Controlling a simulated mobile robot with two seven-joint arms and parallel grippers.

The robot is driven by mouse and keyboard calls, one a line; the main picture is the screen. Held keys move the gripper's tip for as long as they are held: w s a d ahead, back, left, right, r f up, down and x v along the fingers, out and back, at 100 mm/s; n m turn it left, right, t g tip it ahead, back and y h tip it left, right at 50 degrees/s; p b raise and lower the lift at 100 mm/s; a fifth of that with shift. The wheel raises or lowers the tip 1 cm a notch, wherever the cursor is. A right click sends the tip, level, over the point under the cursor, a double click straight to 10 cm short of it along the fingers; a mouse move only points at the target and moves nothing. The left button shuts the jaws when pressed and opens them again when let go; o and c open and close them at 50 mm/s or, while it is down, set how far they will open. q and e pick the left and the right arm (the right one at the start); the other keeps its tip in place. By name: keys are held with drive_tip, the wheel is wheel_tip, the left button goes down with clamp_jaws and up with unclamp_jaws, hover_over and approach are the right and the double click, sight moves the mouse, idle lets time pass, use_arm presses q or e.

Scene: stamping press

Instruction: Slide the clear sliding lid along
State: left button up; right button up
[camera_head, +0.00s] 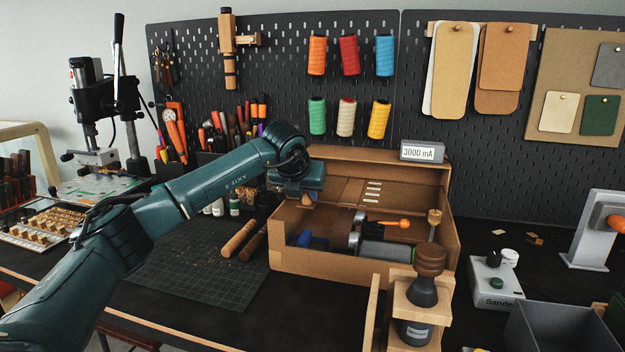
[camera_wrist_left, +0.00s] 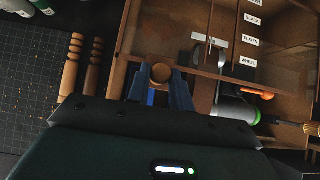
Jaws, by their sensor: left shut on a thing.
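My left gripper (camera_head: 306,202) reaches over the box's left side from above. In the left wrist view its blue fingers (camera_wrist_left: 160,86) are shut on the knob. The gripper body hides part of the box front. My right gripper is not in view.
Two wooden handles (camera_head: 240,238) lie on the cutting mat (camera_head: 205,275) left of the box. A wooden stand with a dark-handled tool (camera_head: 428,285) is close in front of the box. A 3000 mA display (camera_head: 423,152) sits on its back right rim.

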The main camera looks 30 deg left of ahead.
use_arm(q)
drive_tip(key=shift+w+a+r+p, duration=0.15)
drive_tip(key=shift+w+p, duration=0.1)
drive_tip(key=shift+w, duration=0.25)
drive_tip(key=shift+w+a+r+p, duration=0.1)
drive_tip(key=shift+w+p, duration=0.1)
drive_tip(key=shift+w, duration=0.25)
drive_tip(key=shift+w+a+p, duration=0.25)
drive_tip(key=shift+w+p, duration=0.45)
drive_tip(key=shift+w, duration=0.45)
drive_tip(key=shift+w+a+f+p, duration=0.1)
drive_tip(key=shift+w+a+p, duration=0.1)
drive_tip(key=shift+w+p, duration=0.35)
drive_tip(key=o, duration=0.7)
drive_tip(key=shift+w, duration=0.15)
drive_tip(key=shift+o, duration=1.4)
drive_tip(key=shift+f, duration=0.1)
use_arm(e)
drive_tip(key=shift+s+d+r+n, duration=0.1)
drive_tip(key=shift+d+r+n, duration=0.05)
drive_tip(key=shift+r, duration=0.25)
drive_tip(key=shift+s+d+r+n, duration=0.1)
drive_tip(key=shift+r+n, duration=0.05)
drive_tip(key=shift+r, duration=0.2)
